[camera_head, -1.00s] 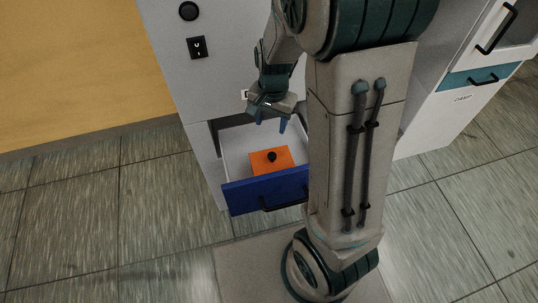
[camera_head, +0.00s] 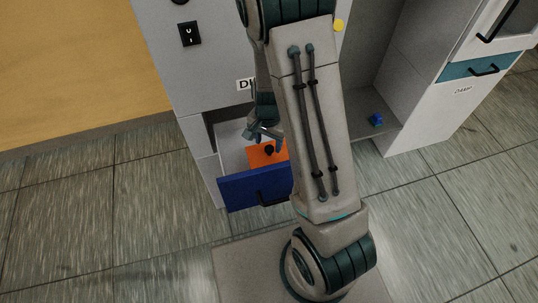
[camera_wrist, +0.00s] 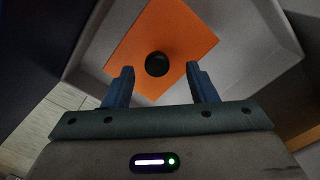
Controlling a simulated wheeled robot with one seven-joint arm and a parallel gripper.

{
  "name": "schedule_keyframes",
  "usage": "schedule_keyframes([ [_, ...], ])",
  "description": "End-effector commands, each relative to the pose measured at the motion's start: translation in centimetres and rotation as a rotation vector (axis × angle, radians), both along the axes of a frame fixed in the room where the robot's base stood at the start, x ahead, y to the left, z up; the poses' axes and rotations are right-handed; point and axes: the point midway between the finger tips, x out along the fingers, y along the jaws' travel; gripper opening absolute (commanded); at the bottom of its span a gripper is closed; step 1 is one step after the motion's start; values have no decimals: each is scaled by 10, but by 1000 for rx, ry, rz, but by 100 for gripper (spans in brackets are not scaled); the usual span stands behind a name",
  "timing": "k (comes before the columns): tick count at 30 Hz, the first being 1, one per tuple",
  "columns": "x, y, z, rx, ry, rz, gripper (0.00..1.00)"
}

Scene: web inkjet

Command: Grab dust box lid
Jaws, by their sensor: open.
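The dust box lid is an orange square plate with a round black knob. In the head view the orange lid (camera_head: 258,158) lies inside the open drawer (camera_head: 252,191), partly hidden by my arm. In the wrist view the orange lid (camera_wrist: 180,30) fills the upper middle, and its black knob (camera_wrist: 157,64) sits between and just beyond my fingertips. My gripper (camera_wrist: 160,78) is open and empty, with a blue finger on each side of the knob. In the head view my gripper (camera_head: 263,139) is down at the drawer, over the lid.
The drawer has a blue front with a black handle (camera_head: 272,199) and pale inner walls (camera_wrist: 265,25) around the lid. A black switch (camera_head: 190,34) is on the cabinet front.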

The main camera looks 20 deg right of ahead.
Motion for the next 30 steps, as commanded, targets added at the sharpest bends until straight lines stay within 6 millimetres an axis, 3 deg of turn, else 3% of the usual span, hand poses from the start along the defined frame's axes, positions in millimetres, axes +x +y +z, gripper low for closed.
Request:
schedule_keyframes([
  [1, -3, -2, -12, 0, 4, -3, 52],
  [6, -3, -3, -32, -1, 2, -1, 52],
  [15, -3, -3, -35, 0, 0, -1, 52],
  [20, -2, -3, -35, 0, 0, -1, 7],
  [21, -2, -3, -35, 0, 0, -1, 2],
  [30, -2, -3, -31, 0, -1, 0, 2],
])
